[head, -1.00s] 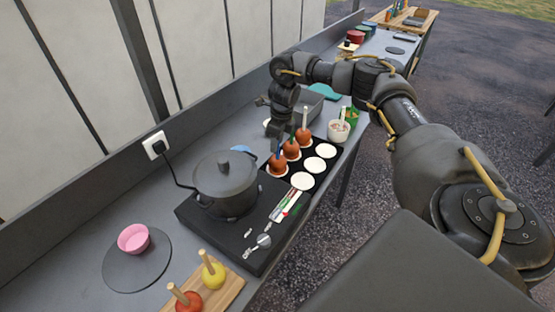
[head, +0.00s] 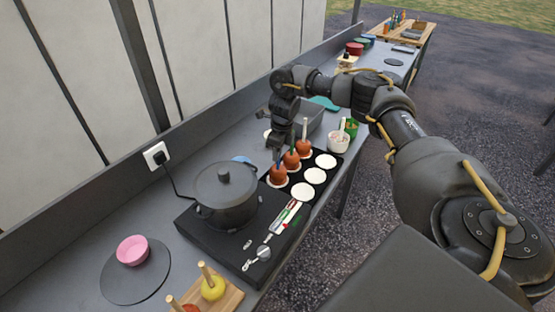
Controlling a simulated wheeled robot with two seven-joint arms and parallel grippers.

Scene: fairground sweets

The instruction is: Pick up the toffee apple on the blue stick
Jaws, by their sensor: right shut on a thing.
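The toffee apple on the blue stick (head: 278,175) is the nearest of three brown toffee apples in a row on the black mat with white discs. A white disc shows at its lower edge; I cannot tell whether it touches it. My right gripper (head: 281,157) points down over this apple and is shut on its blue stick, which is mostly hidden by the fingers. The toffee apple on the green stick (head: 291,160) stands just beyond it, then one on a pale stick (head: 304,147). My left gripper is out of view.
A lidded pot (head: 226,190) on a black hob (head: 260,252) stands close on the left. Three empty white discs (head: 314,176) lie to the right of the apples. A white cup (head: 338,137) and a grey tray (head: 308,120) are behind.

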